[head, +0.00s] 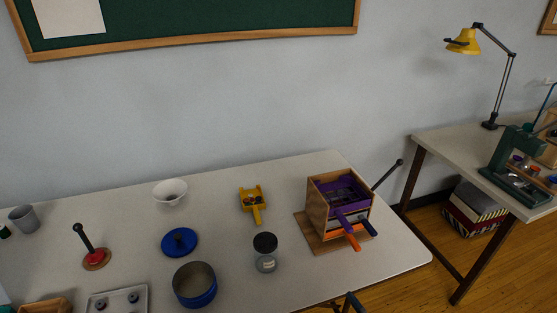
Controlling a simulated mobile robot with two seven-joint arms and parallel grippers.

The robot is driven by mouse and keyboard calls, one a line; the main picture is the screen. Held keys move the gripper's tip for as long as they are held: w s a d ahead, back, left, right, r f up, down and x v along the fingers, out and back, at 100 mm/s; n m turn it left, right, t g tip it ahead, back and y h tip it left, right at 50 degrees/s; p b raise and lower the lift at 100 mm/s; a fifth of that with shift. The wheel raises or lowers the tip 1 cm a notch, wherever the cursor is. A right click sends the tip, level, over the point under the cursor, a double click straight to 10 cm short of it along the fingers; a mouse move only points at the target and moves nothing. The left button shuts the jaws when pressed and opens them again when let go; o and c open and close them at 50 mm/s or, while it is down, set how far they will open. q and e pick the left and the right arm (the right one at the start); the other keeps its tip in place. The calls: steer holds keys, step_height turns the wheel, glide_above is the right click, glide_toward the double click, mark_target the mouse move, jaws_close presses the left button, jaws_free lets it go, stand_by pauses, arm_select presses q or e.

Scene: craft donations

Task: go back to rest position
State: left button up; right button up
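A dark frame-like part cut off at the bottom edge, just under the table's front edge, is too small to tell for sure. No thing on the table is being touched by a gripper that I can see.
A second table (452,141) stands right.

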steer(key=s+d+f+m+g+h+b, duration=0.1)
steer(key=s+d+f+m+g+h, duration=0.1)
steer(key=s+d+f+m+g, duration=0.3)
steer(key=s+d+f+m+h, duration=0.1)
steer(key=s+d+f, duration=0.2)
steer(key=s+f, duration=0.4)
arm_select(q)
steer(key=s+a+r+m+t+p, duration=0.1)
steer(key=s+r+m+p, duration=0.1)
steer(key=r+p, duration=0.4)
steer(key=s+a+r+m+t+y+p, duration=0.1)
steer(key=r+m+p, duration=0.1)
steer(key=r+p, duration=0.4)
steer(key=shift+s+a+r+y+p, duration=0.3)
steer(key=shift+s+a+p, duration=0.1)
steer(key=shift+p, duration=0.4)
arm_select(e)
step_height(320, 180, up, 12)
steer(key=w+n, duration=0.1)
arm_select(q)
steer(key=shift+f, duration=0.1)
arm_select(e)
steer(key=shift+w+f, duration=0.1)
